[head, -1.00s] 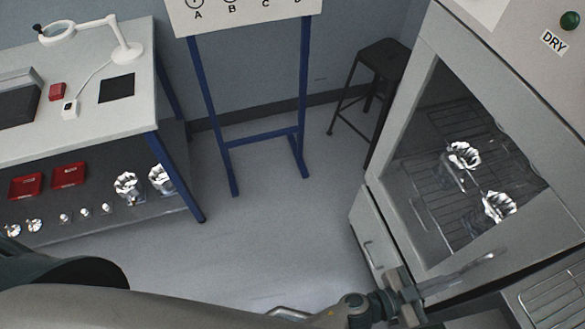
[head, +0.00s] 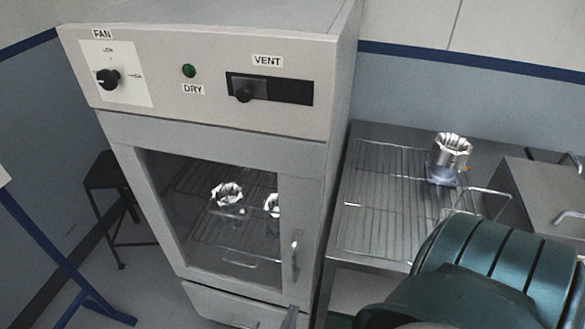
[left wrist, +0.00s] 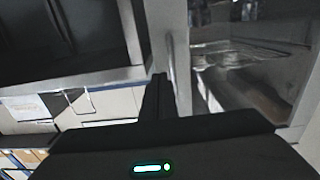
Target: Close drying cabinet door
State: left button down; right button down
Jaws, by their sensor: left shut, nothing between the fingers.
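The drying cabinet (head: 215,145) stands in the middle of the head view. Its windowed door (head: 292,215) looks flush with the front; I cannot tell whether a small gap remains. The upright door handle (head: 294,262) is at the door's right side. My right gripper is out of view.
Metal housings (head: 228,194) sit on a rack behind the window. Another housing (head: 451,158) stands on the wire rack (head: 380,205) of the bench to the right. My own teal arm part fills the lower right. A dark stool (head: 108,172) and a blue stand (head: 45,250) are at left.

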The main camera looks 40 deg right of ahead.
pick_arm(q)
jog(key=v, duration=0.3)
jog(key=s+b+v, duration=0.1)
jog(key=v, duration=0.1)
jog(key=shift+s+d, duration=0.1)
jog(key=shift+s, duration=0.15)
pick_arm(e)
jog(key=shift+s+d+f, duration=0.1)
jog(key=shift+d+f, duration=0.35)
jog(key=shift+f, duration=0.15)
pick_arm(q)
jog(key=shift+r, duration=0.1)
